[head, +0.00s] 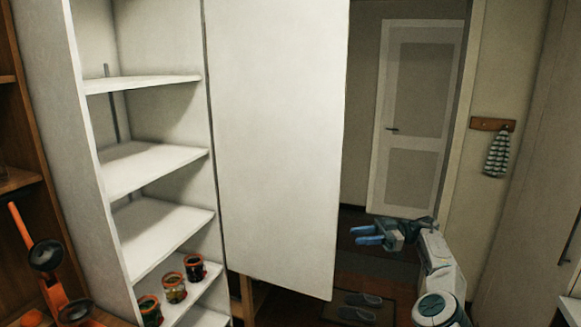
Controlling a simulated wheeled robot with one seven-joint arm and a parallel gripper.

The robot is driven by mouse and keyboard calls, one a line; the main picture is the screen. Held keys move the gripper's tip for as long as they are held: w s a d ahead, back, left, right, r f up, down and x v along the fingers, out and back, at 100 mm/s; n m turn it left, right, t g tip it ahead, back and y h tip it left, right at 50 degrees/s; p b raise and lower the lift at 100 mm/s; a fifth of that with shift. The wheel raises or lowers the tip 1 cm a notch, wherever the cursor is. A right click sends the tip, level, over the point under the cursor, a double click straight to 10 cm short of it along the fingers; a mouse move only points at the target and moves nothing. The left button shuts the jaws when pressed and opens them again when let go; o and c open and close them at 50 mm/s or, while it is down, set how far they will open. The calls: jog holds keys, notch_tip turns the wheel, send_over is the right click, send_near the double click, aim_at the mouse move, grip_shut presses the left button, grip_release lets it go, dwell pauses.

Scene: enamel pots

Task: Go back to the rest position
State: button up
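My gripper (356,235) is to the right of the white cabinet door, held out in the air on my arm. Its two blue fingers point left and stand apart with a gap between them. I see nothing between them. The gripper is clear of the door's lower right edge in the picture; the exact distance I cannot tell.
A white shelf unit (160,168) stands open at left, its white door (275,140) swung out. Three small red-rimmed pots (174,288) stand on a low shelf. An orange-and-black object (45,256) is at far left. Slippers (358,306) lie on the floor.

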jog(key=w+a+r+m+t+h+b, duration=0.2)
jog(key=a+r+m+t, duration=0.2)
jog(key=a+r+t, duration=0.65)
jog(key=w+a+r+m+t+h+b, duration=0.1)
jog(key=w+a+r+m+t+h, duration=0.3)
jog(key=a+r, duration=1.1)
jog(key=s+d+f+m+h+b, duration=0.1)
jog(key=s+d+f+m+h, duration=0.25)
jog(key=s+d, duration=0.35)
jog(key=s+d+f+m+h, duration=0.3)
jog(key=s+d+f+h, duration=0.15)
jog(key=s, duration=0.35)
jog(key=s+d+f+m+h+b, duration=0.1)
jog(key=s+d+f+m+h, duration=0.2)
jog(key=s+d+f+h, duration=0.35)
jog(key=s+f+g, duration=0.2)
jog(key=s+f, duration=0.2)
jog(key=s, duration=0.5)
jog(key=s+d+f+m+g+y, duration=0.1)
jog(key=s+f+g, duration=0.2)
jog(key=s, duration=0.6)
jog(key=s+f+m+g+y+b, duration=0.1)
jog(key=s+f+g, duration=0.2)
jog(key=s+f, duration=0.3)
jog(key=s, duration=0.3)
jog(key=shift+d+f, duration=0.25)
jog(key=shift+f, duration=0.05)
